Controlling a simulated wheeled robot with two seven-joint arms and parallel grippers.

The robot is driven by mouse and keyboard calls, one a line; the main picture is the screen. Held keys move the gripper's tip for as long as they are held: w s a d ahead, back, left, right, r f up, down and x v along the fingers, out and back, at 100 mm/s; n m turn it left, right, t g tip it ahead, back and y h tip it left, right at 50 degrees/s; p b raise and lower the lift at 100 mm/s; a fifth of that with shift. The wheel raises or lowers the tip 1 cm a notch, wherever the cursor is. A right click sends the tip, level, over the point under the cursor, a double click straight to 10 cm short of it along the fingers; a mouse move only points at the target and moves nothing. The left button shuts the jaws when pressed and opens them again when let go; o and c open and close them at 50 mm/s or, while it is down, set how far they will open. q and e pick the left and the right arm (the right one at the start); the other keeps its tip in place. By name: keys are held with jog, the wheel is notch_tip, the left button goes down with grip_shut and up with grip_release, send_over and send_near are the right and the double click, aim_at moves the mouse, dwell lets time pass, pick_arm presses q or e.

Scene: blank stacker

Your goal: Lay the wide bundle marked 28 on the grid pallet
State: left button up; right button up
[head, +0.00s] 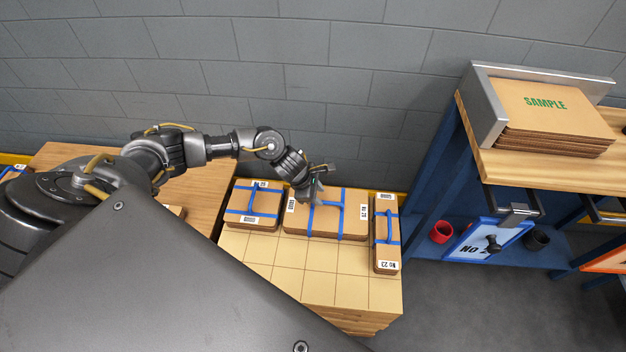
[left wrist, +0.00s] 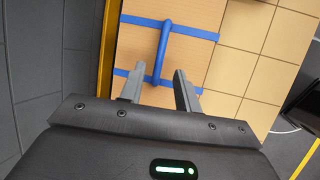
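A wide cardboard bundle (head: 345,238) with blue straps and a raised blue handle lies flat on the back part of the grid pallet (head: 320,285). Its end label is too small to read surely. My left gripper (head: 320,183) is over this bundle, at its back edge. In the left wrist view, the two fingers of the left gripper (left wrist: 158,80) are apart, with the blue handle (left wrist: 162,50) of the bundle (left wrist: 195,55) running between them. A gap shows on both sides of the handle. My right gripper is not in view.
A squarish bundle (head: 240,205) lies left of the wide one and a narrow bundle marked 23 (head: 381,252) right of it. The pallet's front squares are bare. A wooden table (head: 75,155) stands left. A blue bench with a SAMPLE stack (head: 545,105) stands right; a grey wall is behind.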

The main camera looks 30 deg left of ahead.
pick_arm(q)
jog(key=v, duration=0.5)
jog(key=shift+d, duration=0.1)
dwell(0.4)
